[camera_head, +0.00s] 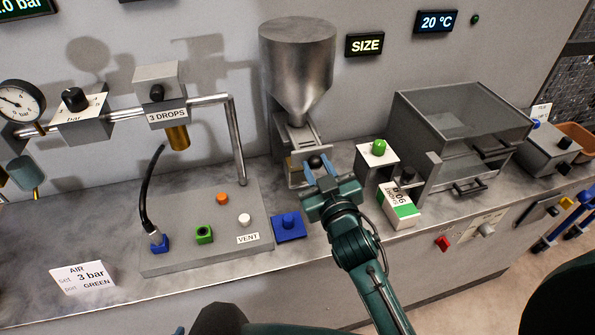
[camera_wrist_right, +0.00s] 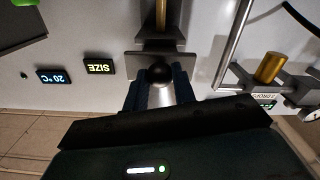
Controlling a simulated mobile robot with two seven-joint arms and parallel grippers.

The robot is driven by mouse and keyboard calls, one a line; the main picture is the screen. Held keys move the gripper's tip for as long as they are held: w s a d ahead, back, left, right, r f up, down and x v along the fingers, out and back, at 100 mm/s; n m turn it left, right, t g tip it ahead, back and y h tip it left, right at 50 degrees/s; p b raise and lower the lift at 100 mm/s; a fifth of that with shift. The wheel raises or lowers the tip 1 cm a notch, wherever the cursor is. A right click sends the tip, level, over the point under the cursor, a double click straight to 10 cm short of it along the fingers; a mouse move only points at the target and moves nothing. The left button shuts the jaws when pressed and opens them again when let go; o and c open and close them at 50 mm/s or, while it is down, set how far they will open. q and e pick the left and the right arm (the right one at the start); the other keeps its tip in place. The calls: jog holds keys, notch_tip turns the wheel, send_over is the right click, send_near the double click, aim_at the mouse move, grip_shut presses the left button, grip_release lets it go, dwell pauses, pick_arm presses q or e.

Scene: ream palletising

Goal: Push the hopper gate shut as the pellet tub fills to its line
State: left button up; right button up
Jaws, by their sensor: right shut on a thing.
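The steel hopper (camera_head: 297,60) stands against the back wall, its cone narrowing to a gate frame (camera_head: 300,134). The gate's round black knob (camera_head: 315,161) is at the front of the frame. My right gripper (camera_head: 322,178) reaches it from the front, shut on the knob. In the right wrist view, the knob (camera_wrist_right: 160,73) sits between the fingers, in front of a grey plate (camera_wrist_right: 160,59). A narrow tan column (camera_wrist_right: 161,14) shows beyond the plate, perhaps pellets. I cannot make out the tub or its line; the gripper and frame cover that area. My left gripper is out of view.
A green-button box (camera_head: 377,158) and a white-and-green pack (camera_head: 399,206) stand close to the right of my arm. A glass-topped cabinet (camera_head: 455,130) stands further right.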

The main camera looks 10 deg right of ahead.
jog(key=shift+f, duration=0.1)
jog(key=shift+w+a, duration=0.1)
jog(key=shift+w, duration=1.5)
jog(key=o, duration=1.3)
jog(key=shift+o, duration=0.2)
